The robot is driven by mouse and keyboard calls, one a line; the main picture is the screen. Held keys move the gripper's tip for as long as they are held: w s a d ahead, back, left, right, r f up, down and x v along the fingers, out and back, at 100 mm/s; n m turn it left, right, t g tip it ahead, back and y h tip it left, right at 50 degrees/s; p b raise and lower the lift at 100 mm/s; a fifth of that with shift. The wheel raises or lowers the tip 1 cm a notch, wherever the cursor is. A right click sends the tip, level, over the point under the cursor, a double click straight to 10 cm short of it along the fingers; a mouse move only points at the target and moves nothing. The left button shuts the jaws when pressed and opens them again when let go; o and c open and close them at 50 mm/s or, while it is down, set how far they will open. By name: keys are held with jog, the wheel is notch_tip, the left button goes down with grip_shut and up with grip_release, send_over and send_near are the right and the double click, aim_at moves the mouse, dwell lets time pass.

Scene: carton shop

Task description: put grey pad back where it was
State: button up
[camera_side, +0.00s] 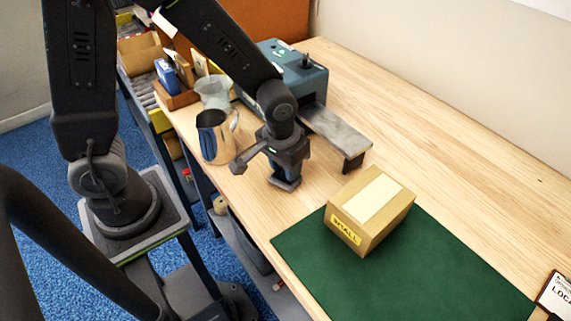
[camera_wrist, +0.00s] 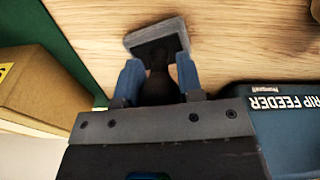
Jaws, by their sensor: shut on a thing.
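My gripper (camera_side: 287,165) points down over the bare wood near the table's front edge, left of the green mat. In the wrist view, its two blue fingers (camera_wrist: 160,76) are closed on the dark handle of the grey pad (camera_wrist: 173,27). The pad has a light grey block under a black plate. In the side view, the pad (camera_side: 285,184) shows just under the fingers, at or close to the tabletop. I cannot tell whether it touches the wood.
A carton marked SMALL (camera_side: 371,210) sits on the green mat (camera_side: 440,270) to the right. Behind my gripper are a strip feeder (camera_side: 300,78) with a grey metal chute (camera_side: 338,132). A metal pitcher (camera_side: 213,140) and clear container (camera_side: 212,92) stand left. Bare wood lies right of the chute.

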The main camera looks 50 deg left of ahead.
jog(key=shift+f, duration=0.15)
jog(key=o, duration=0.8)
jog(key=shift+o, duration=0.2)
jog(key=r, duration=0.4)
jog(key=s+r, duration=0.1)
jog(key=r, duration=0.6)
jog(key=shift+s+d+r, duration=0.15)
jog(key=shift+r, duration=0.25)
jog(key=shift+s+r, duration=0.15)
jog(key=shift+r, duration=0.2)
jog(key=s+a+r+m+t, duration=0.2)
jog(key=s+a+r+t, duration=0.2)
jog(key=s, duration=0.5)
notch_tip(320, 180, up, 3)
jog(key=shift+s+a+f, duration=0.1)
jog(key=shift+s+a, duration=0.05)
jog(key=shift+a, duration=0.55)
